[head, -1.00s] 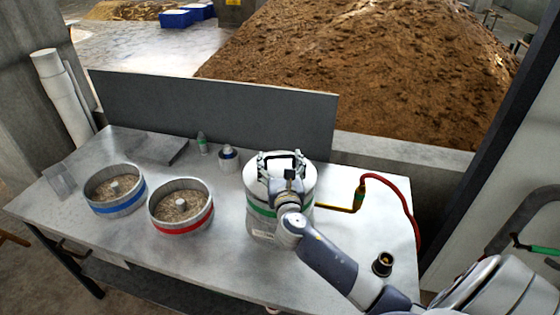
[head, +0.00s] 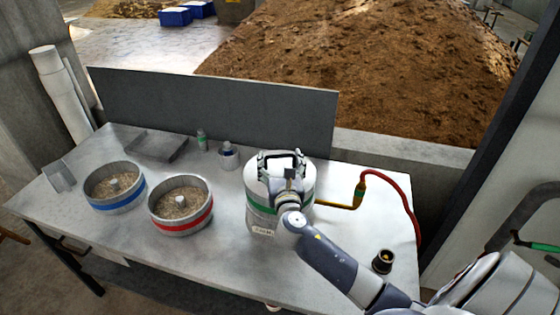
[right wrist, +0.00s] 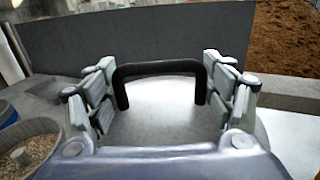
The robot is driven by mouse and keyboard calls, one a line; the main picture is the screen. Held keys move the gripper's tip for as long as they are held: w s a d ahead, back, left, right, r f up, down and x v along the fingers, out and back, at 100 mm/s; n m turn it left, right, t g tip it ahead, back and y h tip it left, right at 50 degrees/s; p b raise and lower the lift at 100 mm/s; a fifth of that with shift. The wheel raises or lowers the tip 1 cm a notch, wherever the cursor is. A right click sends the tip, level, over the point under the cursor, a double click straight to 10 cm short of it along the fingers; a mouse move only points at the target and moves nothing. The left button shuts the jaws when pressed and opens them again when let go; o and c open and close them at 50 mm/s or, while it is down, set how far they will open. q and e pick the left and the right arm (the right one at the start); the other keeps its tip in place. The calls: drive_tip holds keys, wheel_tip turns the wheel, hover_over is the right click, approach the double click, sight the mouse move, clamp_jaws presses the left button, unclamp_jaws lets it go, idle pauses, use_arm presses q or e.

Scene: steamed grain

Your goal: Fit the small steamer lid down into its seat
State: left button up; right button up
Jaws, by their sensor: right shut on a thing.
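The small steamer (head: 262,222) is a pale metal drum with a green band and a label, standing at the front right of the table. Its lid (head: 305,182) is a pale round plate with a black arched handle (right wrist: 160,68), level over the drum's top. I cannot tell whether its rim is fully seated, as my arm covers the near side. My right gripper (head: 282,160) is shut on the handle, with a finger at each end of it in the right wrist view (right wrist: 165,85). My left gripper is not in view.
Two grain-filled round tiers, one with a blue band (head: 119,203) and one with a red band (head: 182,228), stand to the left. A red hose (head: 408,203) with a brass pipe runs right of the drum. A dark fitting (head: 382,262) stands at front right. A grey panel (head: 210,115) backs the table.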

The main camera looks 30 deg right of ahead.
drive_tip(key=shift+f, duration=0.1)
idle(0.3)
drive_tip(key=o, duration=1.5)
drive_tip(key=shift+f, duration=0.15)
drive_tip(key=shift+s, duration=0.1)
drive_tip(key=v, duration=1.2)
